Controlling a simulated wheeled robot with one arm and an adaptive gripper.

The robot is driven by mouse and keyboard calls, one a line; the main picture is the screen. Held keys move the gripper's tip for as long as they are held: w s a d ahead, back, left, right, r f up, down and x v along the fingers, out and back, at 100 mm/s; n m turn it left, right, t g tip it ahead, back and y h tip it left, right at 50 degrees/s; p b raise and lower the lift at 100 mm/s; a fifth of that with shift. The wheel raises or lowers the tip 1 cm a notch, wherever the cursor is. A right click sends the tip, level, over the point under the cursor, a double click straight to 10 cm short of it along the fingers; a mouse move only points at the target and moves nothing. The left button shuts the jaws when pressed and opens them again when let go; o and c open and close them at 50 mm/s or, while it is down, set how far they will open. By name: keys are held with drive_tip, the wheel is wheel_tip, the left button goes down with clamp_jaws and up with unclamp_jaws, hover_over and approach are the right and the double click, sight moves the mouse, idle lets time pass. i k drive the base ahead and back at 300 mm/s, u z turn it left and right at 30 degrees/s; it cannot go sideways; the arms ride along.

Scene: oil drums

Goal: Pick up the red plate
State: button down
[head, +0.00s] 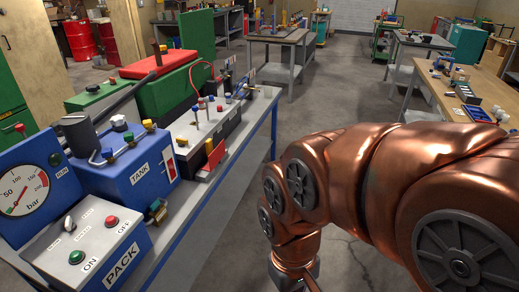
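A small upright red plate-like piece (213,160) stands at the front edge of the left workbench, against a grey box (222,125) with several valves on top. I cannot tell for certain which of the two is the red plate. My copper arm fills the lower right and bends down past the bottom edge.
The workbench (228,185) also bears a blue tank box (135,165), a pressure gauge panel (30,190) and a blue switch box (90,245). A wooden table (455,80) stands at right. Concrete floor (320,110) is clear between. Red drums (80,40) stand far back.

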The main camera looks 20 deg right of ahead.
sight(214, 157)
drive_tip(key=z, duration=0.15)
drive_tip(key=k, duration=1.1)
drive_tip(key=u, duration=1.05)
drive_tip(key=i, duration=1.1)
drive_tip(key=z, duration=0.6)
drive_tip(key=i, duration=0.8)
drive_tip(key=z, duration=1.9)
